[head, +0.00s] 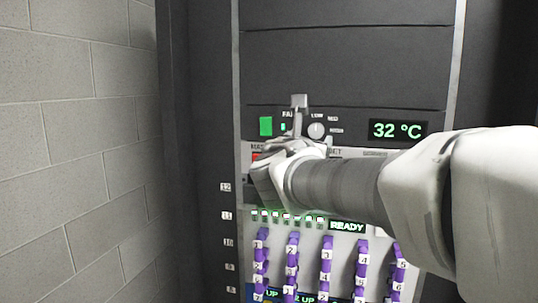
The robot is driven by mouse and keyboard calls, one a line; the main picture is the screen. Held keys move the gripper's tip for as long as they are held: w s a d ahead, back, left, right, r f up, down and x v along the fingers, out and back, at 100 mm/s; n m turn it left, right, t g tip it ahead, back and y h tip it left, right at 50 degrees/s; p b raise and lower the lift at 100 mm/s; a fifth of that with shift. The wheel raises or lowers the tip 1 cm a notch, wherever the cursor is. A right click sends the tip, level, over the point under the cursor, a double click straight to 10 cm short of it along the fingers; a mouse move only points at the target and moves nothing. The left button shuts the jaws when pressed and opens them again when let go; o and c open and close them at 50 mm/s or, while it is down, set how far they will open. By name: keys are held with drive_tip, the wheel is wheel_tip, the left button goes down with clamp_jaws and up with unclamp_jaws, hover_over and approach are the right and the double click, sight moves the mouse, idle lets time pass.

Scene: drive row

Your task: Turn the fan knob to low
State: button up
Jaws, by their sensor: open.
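The fan knob (317,130) is a round light-grey knob on the dark fan panel in the head view. Labels that appear to read LOW, MED and HIGH stand around its top and right side. I cannot make out where its pointer stands. My gripper (299,108) is open in front of the panel, just left of the knob in the picture. One upright finger overlaps the panel and partly covers the FAN label. I cannot tell whether the gripper touches the knob. My wrist and arm hide the area below the knob.
Below, a unit with a READY display (347,226) carries several purple cables (327,262). A block wall (75,130) stands left of the rack.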

drive_tip(key=v, duration=0.9)
drive_tip(key=shift+s+b, duration=0.25)
drive_tip(key=shift+b, duration=0.2)
drive_tip(key=shift+f, duration=0.1)
drive_tip(key=s+d+f+m+g, duration=0.4)
drive_tip(key=s+d+f+m, duration=0.1)
drive_tip(key=f+m, duration=0.3)
drive_tip(key=s+d+f+m+g, duration=0.4)
drive_tip(key=d+f+m, duration=0.2)
drive_tip(key=f+m, duration=0.15)
drive_tip(key=s+a+f+m+g+y, duration=0.3)
drive_tip(key=s+a+f+m+y, duration=0.2)
drive_tip(key=s+f+m, duration=0.5)
drive_tip(key=m+y, duration=0.1)
drive_tip(key=m, duration=0.4)
drive_tip(key=shift+f+g, duration=0.3)
drive_tip(key=shift+f, duration=0.1)
